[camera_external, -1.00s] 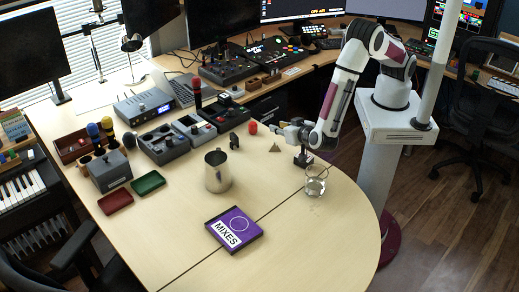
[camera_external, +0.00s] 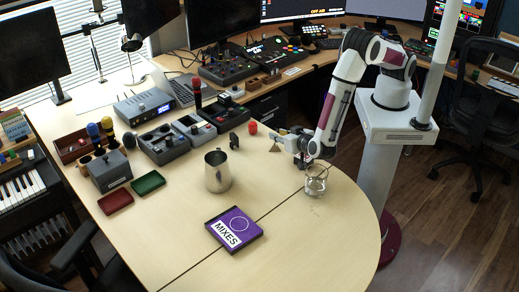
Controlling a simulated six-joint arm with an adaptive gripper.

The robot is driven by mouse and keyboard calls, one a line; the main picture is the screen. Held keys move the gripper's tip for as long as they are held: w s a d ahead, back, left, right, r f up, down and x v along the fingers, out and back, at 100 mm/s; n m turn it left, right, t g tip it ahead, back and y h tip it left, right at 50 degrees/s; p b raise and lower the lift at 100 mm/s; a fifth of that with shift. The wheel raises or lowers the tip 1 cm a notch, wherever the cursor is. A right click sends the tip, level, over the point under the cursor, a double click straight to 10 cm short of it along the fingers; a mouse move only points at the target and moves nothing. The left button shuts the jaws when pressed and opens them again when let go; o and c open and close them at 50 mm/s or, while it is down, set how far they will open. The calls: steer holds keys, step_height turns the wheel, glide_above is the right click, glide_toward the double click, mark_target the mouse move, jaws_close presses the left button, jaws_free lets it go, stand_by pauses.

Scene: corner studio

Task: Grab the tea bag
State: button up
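A small brownish, triangular thing (camera_external: 275,149) stands on the table just left of my wrist; it may be the tea bag, but it is too small to be sure. My gripper (camera_external: 302,164) points down low over the table, to the right of that thing and beside the rim of a clear glass (camera_external: 316,186). The fingers are dark and tiny here, so I cannot tell whether they are open or hold anything. The glass stands upright near the table's right edge, with its rim partly overlapped by my arm.
A metal pitcher (camera_external: 217,172) stands to the left on the table (camera_external: 290,240). A purple "MIXES" box (camera_external: 234,229) lies in front. A red knob-like thing (camera_external: 252,127) and a dark upright item (camera_external: 234,141) stand behind. The front right of the table is clear.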

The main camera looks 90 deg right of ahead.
steer(key=shift+f, duration=1.75)
steer(key=shift+x, duration=1.05)
steer(key=shift+w+d+f, duration=0.15)
steer(key=shift+w+d, duration=0.05)
steer(key=shift+d, duration=0.2)
jaws_close()
